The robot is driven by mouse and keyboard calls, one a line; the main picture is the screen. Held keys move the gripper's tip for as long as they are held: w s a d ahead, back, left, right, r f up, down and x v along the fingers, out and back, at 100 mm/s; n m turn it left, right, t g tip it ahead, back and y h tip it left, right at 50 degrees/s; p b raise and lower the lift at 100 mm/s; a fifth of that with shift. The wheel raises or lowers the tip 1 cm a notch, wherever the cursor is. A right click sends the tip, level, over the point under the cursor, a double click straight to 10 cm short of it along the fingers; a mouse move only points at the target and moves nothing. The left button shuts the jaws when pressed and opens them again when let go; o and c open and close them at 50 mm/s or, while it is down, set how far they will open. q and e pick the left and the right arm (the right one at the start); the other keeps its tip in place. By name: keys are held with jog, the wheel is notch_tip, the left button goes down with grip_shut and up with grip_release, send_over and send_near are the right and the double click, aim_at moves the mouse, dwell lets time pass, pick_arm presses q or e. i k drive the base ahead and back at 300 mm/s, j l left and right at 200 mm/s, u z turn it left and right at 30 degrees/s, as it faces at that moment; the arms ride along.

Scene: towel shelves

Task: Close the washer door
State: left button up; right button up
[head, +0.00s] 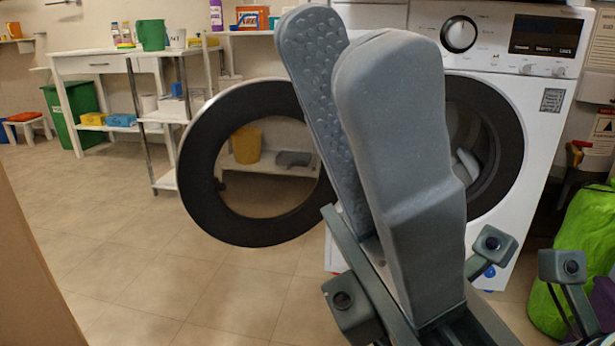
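The white washer (535,130) stands at the right, with a dial and display on its top panel. Its door (200,170), a dark ring with a clear middle, stands wide open to the left of the round opening (500,110). Light cloth (466,165) shows inside the drum. My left gripper (350,35) is large in the foreground, pointing up, with a gap between its fingers and nothing seen in it. It covers the door's right edge, the hinge side and part of the opening. I cannot tell whether it touches the door. My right gripper's fingers are not seen.
A white table (100,63) and shelves with a green bucket (151,34) stand at the back left. A yellow bucket (246,145) shows through the door. A bright green bag (585,255) lies right of the washer. Tiled floor (130,240) at the left is clear.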

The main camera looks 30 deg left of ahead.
aim_at(241, 104)
jog(key=k+j+z, duration=0.1)
jog(key=k+z, duration=0.65)
jog(key=k+l+z, duration=0.15)
jog(key=k+z, duration=0.2)
jog(key=k+j+z, duration=0.15)
jog(key=k+z, duration=0.4)
jog(key=z, duration=0.3)
jog(key=k+z, duration=0.4)
jog(key=k+j+z, duration=0.1)
jog(key=k+z, duration=0.15)
jog(key=z, duration=0.15)
jog(key=k+z, duration=0.3)
jog(key=z, duration=0.15)
jog(key=k+l+z, duration=0.1)
jog(key=k+z, duration=0.15)
jog(key=z, duration=0.15)
jog(key=k+j+z, duration=0.1)
jog(key=k+z, duration=0.9)
jog(key=k+j+z, duration=0.2)
jog(key=k+z, duration=0.15)
jog(key=k, duration=0.2)
jog(key=k+z, duration=0.35)
jog(key=k, duration=1.2)
jog(key=k+u, duration=0.2)
jog(key=u, duration=0.7)
